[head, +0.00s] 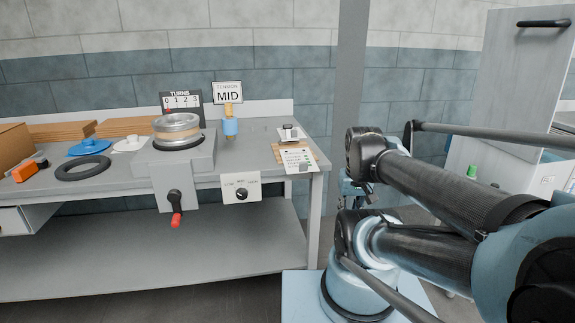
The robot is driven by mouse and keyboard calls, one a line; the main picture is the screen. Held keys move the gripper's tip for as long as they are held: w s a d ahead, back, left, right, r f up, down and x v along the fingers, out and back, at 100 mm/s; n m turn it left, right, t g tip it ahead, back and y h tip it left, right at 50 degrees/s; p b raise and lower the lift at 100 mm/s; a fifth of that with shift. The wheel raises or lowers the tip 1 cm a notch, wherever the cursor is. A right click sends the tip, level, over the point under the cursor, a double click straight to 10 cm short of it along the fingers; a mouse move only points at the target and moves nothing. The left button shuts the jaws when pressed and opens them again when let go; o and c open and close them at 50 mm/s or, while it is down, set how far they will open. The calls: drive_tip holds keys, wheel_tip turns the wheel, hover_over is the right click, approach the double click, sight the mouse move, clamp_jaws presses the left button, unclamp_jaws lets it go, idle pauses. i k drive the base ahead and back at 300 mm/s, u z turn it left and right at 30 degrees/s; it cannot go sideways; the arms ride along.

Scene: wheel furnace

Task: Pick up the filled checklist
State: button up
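A white checklist sheet (297,160) with printed lines lies at the right front corner of the grey workbench (140,182), on a brown board (319,156). Its lower edge reaches the bench's front edge. A small green mark shows near its bottom, but the writing is too small to read. My folded dark arm stands to the right of the bench. What looks like my gripper (356,190) shows partly behind the arm links, right of the checklist and apart from it. Its fingers cannot be made out.
A small stamp-like object (289,130) sits just behind the checklist. A grey cabinet (515,75) stands right.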

sight(297, 161)
drive_tip(key=u, duration=1.3)
drive_tip(key=k, duration=1.9)
drive_tip(key=z, duration=0.9)
drive_tip(key=i, duration=1)
